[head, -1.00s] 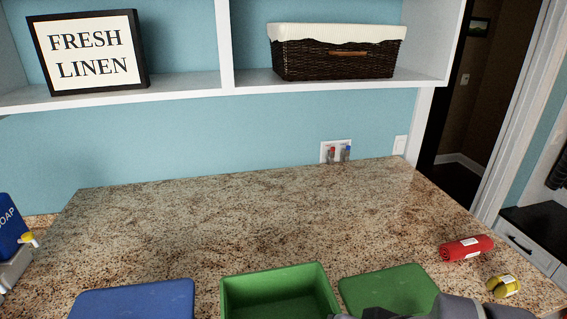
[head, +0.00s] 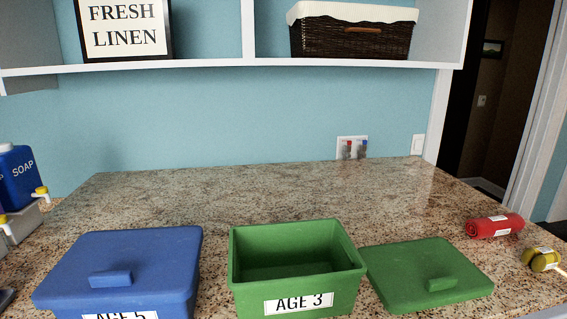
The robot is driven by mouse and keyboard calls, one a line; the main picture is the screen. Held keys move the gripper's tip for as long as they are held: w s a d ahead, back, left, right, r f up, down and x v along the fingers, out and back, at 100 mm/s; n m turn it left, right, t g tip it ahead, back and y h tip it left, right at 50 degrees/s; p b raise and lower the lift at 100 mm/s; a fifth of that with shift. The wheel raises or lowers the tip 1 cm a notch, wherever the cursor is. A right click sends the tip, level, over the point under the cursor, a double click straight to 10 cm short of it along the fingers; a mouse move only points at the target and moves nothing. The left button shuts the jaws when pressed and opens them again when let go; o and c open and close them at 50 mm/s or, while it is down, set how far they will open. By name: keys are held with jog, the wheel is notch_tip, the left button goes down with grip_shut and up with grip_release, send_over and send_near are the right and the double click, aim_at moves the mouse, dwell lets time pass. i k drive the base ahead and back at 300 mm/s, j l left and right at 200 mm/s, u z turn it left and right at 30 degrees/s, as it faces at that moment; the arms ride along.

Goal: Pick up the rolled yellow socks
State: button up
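The rolled yellow socks (head: 541,259) lie on the granite counter at the far right in the head view, with a white label on them. They sit in front of a red rolled item (head: 494,226) and to the right of a green lid (head: 400,272). My gripper does not show in the head view now, so its opening and its place relative to the socks cannot be seen.
An open green box (head: 315,290) labelled AGE 3 stands front centre, seemingly empty. A closed blue box (head: 140,262) stands to its left. A blue soap container (head: 16,176) is at the far left. The counter (head: 260,195) behind the boxes is clear.

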aim_at(541, 258)
jog(key=z, duration=1.45)
jog(key=i+l+u, duration=0.15)
jog(key=k, duration=0.05)
